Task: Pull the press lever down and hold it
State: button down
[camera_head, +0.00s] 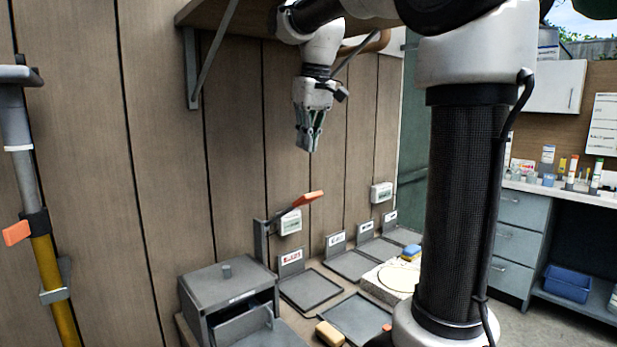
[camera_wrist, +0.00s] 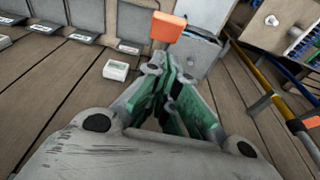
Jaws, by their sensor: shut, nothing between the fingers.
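The press lever (camera_head: 309,198) has an orange grip at the end of a dark arm. It is raised, slanting up to the right from a grey post (camera_head: 262,242) beside a grey box. The orange grip also shows in the wrist view (camera_wrist: 168,27), beyond the fingertips at the top centre. My gripper (camera_head: 309,149) points down, shut and empty, above the orange grip with a clear gap between them. In the wrist view my gripper's fingers (camera_wrist: 176,85) come together with nothing between them.
A grey press box (camera_head: 228,288) with an open front stands below the lever. White wall boxes (camera_head: 290,222) and several grey trays (camera_head: 311,290) lie along the wall. A shelf (camera_head: 250,18) overhangs above. A yellow pole (camera_head: 50,280) with an orange clamp stands at left.

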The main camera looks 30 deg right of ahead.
jog(key=shift+s, duration=0.35)
jog(key=shift+f, duration=0.1)
jog(key=x, duration=0.9)
jog(key=shift+s+f, duration=0.15)
jog(key=shift+f, duration=0.25)
